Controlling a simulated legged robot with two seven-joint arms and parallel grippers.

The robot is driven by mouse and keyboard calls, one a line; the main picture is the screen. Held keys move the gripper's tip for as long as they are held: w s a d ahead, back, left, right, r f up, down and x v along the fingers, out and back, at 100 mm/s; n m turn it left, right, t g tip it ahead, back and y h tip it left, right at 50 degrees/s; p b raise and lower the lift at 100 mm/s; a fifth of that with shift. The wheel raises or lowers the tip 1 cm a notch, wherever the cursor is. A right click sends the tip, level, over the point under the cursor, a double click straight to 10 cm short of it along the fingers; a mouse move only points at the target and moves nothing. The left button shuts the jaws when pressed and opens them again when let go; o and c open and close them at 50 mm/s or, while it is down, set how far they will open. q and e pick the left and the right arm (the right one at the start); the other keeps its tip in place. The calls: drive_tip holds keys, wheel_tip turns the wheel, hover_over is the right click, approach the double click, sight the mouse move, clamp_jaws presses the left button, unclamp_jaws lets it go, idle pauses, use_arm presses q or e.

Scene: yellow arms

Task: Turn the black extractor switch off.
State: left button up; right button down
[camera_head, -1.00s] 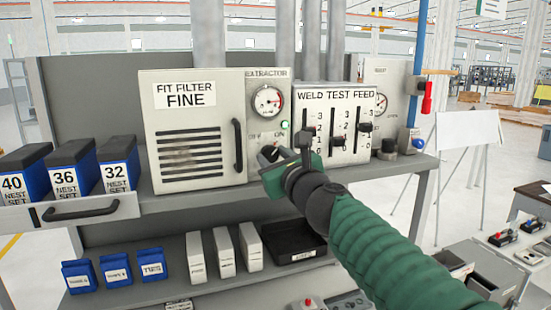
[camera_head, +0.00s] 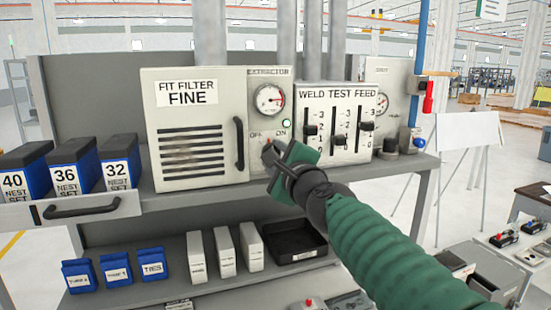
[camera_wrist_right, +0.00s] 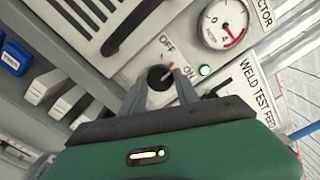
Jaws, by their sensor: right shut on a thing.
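The black extractor switch (camera_wrist_right: 157,77) is a round knob on the pale extractor panel, below the OFF and ON labels. Its orange pointer mark aims between the two labels. In the right wrist view my right gripper (camera_wrist_right: 160,84) has its grey fingers on either side of the knob, shut on it. In the head view the right gripper (camera_head: 272,152) covers most of the switch. The lamp (camera_wrist_right: 204,71) beside the labels glows green. The round gauge (camera_head: 269,99) above has a red-marked scale. My left gripper is in neither view.
The weld test feed panel (camera_head: 312,95), with several black sliders, stands close to the right of the switch. A black vertical handle (camera_head: 239,144) on the filter box is close to the left. Blue bins (camera_head: 72,170) stand further left. A black tray (camera_head: 302,245) sits on the lower shelf.

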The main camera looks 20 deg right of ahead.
drive_tip(key=shift+w+a+f+n+b, duration=0.1)
drive_tip(key=shift+f+n+b, duration=0.1)
drive_tip(key=shift+n, duration=1.2)
drive_tip(key=shift+s+d+f+n+b, duration=0.1)
drive_tip(key=shift+f+n, duration=0.05)
drive_tip(key=shift+n, duration=1.25)
drive_tip(key=shift+w+a+f+n+b, duration=0.1)
drive_tip(key=shift+f+n+b, duration=0.1)
drive_tip(key=shift+n, duration=1.2)
drive_tip(key=c, duration=1.1)
unclamp_jaws()
drive_tip(key=shift+r, duration=0.1)
drive_tip(key=shift+o, duration=1)
drive_tip(key=shift+r, duration=0.15)
